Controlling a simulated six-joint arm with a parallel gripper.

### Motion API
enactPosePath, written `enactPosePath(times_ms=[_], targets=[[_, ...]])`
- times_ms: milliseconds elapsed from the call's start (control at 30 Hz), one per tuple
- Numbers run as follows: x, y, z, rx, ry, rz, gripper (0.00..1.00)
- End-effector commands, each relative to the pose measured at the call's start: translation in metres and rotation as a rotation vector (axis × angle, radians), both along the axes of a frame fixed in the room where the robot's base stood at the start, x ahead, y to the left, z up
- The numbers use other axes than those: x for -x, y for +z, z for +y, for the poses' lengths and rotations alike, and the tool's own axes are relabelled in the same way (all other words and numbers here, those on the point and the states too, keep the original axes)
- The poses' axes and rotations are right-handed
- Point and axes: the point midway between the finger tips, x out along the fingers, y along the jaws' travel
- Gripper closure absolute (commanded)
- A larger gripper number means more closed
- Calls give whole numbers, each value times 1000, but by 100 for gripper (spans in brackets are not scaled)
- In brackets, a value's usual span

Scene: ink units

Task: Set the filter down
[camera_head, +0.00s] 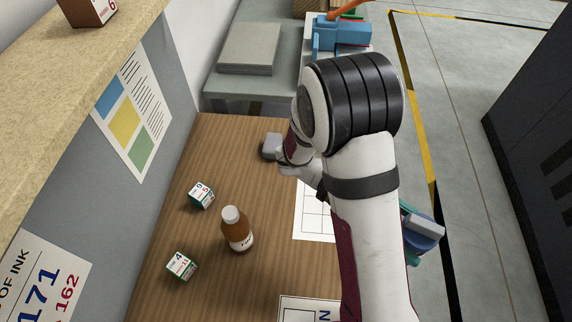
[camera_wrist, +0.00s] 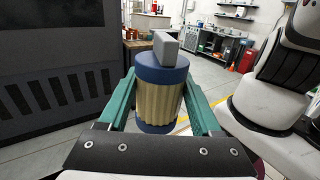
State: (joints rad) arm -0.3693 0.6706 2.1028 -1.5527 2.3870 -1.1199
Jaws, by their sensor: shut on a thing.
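The filter (camera_wrist: 160,98) is a cylinder with a pleated tan body, dark blue end caps and a grey block on top. In the wrist view my gripper (camera_wrist: 160,110) has its two teal fingers shut on its sides. In the head view the filter (camera_head: 424,226) shows at the right of my arm as a blue and grey end, tilted, with the floor behind it. My arm hides most of it and most of my gripper there. Nothing in view shows the filter touching a surface.
The wooden table (camera_head: 210,145) carries a brown bottle (camera_head: 236,232) with a white cap, two small green-and-white boxes (camera_head: 201,195) (camera_head: 180,265), and a gridded white sheet (camera_head: 311,218) partly behind my arm. A dark cabinet (camera_head: 535,125) stands right, a shelf (camera_head: 75,85) upper left.

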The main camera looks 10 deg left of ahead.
Motion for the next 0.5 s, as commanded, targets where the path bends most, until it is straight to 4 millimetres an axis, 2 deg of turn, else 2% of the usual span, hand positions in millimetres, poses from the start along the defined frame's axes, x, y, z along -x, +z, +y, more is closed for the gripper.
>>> enactPosePath(times_ms=[100, 233, 367, 500], targets=[[32, -17, 27, 1, -341, 0, 96], [53, -26, 71, 0, -753, 0, 96], [55, -24, 112, 1, -1105, -1, 96], [42, -15, 152, 0, -1457, -3, 96]])
